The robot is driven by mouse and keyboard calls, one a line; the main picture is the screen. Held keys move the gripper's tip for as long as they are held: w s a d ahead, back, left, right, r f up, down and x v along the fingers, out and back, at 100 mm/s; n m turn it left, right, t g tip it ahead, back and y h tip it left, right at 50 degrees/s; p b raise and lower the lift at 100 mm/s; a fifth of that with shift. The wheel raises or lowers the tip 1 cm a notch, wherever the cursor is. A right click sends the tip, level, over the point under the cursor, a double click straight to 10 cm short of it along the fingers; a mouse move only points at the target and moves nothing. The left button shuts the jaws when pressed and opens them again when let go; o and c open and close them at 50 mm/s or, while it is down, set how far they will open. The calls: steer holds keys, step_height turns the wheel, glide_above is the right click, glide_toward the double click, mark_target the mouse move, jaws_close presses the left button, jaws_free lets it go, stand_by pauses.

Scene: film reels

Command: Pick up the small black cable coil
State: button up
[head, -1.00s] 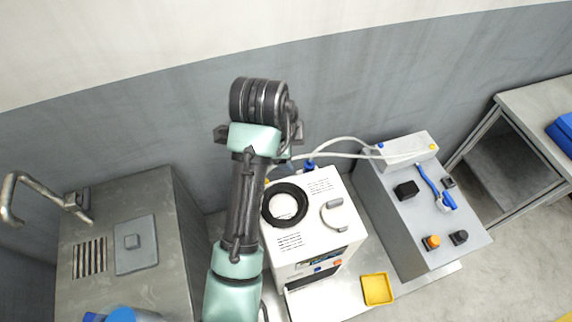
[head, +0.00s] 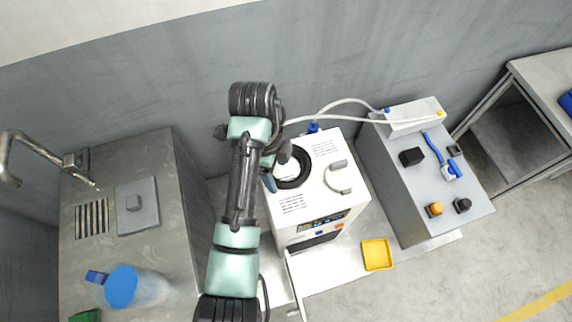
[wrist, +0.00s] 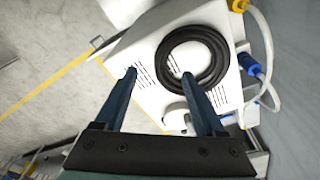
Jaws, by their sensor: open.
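The black cable coil (wrist: 222,57) lies as a ring on the top of the white machine (wrist: 150,75). In the head view the coil (head: 305,172) is partly covered by my arm's end, on the left half of the white machine's top (head: 322,150). In the wrist view my gripper (wrist: 159,73) is open, its two blue fingers apart.
Pale hoses (head: 345,103) run behind to a grey cabinet (head: 425,215) at the right. A yellow tray (head: 377,254) lies in front. A steel counter with a tap (head: 35,150) stands left.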

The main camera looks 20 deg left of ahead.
mark_target(279, 182)
steer(key=f, duration=0.3)
steer(key=f+p, duration=0.1)
steer(key=shift+d+f, duration=0.25)
steer(key=shift+f, duration=0.15)
jaws_close()
